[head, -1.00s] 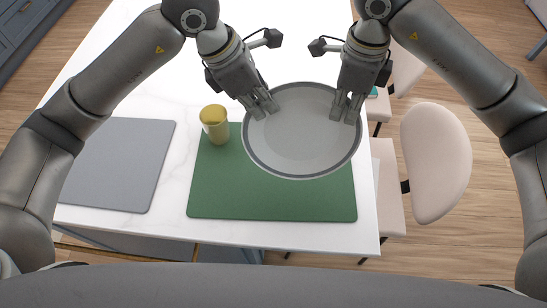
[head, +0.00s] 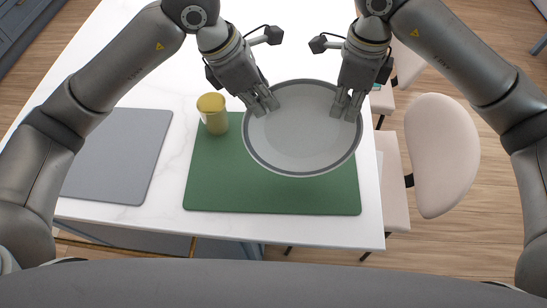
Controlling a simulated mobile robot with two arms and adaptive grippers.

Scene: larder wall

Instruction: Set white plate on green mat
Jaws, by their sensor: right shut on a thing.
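The white plate (head: 302,135), round with a grey rim, is held between my two grippers and covers the upper right of the green mat (head: 230,190) from this view. It appears raised above the mat, but the gap is hard to judge. My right gripper (head: 347,112) is shut on the plate's right rim. My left gripper (head: 262,107) has its fingers at the plate's upper left rim; whether they are closed on it is unclear. The green mat lies flat near the table's front edge.
A yellow-topped cup (head: 213,115) stands at the mat's upper left corner, close to my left gripper. A grey mat (head: 118,155) lies on the left of the white table (head: 165,185). Pale chairs (head: 441,155) stand along the right edge. The mat's front part is clear.

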